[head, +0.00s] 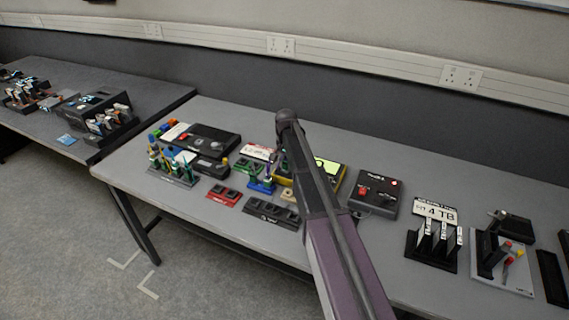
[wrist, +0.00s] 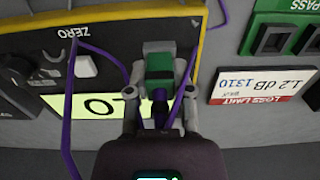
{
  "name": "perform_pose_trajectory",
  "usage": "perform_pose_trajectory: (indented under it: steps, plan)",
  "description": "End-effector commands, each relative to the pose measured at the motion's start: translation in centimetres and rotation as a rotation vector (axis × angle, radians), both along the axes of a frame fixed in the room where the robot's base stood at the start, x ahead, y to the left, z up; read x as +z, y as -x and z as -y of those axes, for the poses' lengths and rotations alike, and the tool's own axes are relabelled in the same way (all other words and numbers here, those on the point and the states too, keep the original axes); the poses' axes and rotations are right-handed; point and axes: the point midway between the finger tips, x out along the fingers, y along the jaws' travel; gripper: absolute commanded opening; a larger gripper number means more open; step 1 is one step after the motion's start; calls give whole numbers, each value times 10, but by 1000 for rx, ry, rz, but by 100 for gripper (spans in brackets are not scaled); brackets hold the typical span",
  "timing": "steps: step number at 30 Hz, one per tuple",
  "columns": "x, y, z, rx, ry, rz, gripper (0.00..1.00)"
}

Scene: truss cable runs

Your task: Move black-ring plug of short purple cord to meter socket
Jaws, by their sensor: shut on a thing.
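In the wrist view my gripper (wrist: 160,88) is shut on a plug (wrist: 160,68) with a green body and a dark purple part toward my palm. A grey piece shows at its far end; I cannot tell whether it touches a socket, and no black ring is clear. A thin purple cord (wrist: 67,125) loops left of the fingers, and a purple strand also runs on the right. The meter (wrist: 110,28) is dark with a yellow edge, a ZERO label and a lit display, partly behind my fingers. In the head view my arm hides the gripper and part of the meter (head: 330,166).
A green panel (wrist: 281,30) with dark slots and a white loss-limit card (wrist: 262,86) lie right of the meter in the wrist view. In the head view a black box with a red button (head: 375,193) is right of the meter; a dark block (head: 270,213) is in front.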

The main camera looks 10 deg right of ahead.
Motion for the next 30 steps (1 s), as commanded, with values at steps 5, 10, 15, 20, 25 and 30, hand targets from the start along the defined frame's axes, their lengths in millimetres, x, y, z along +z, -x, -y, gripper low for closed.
perform_pose_trajectory:
  steps: [5,10,15,20,25,30]
  plan:
    - [0,0,0,0,0,0,0]
    - [0,0,0,0,0,0,0]
    - [0,0,0,0,0,0,33]
    - [0,0,0,0,0,0,70]
    - [0,0,0,0,0,0,70]
    - [0,0,0,0,0,0,70]
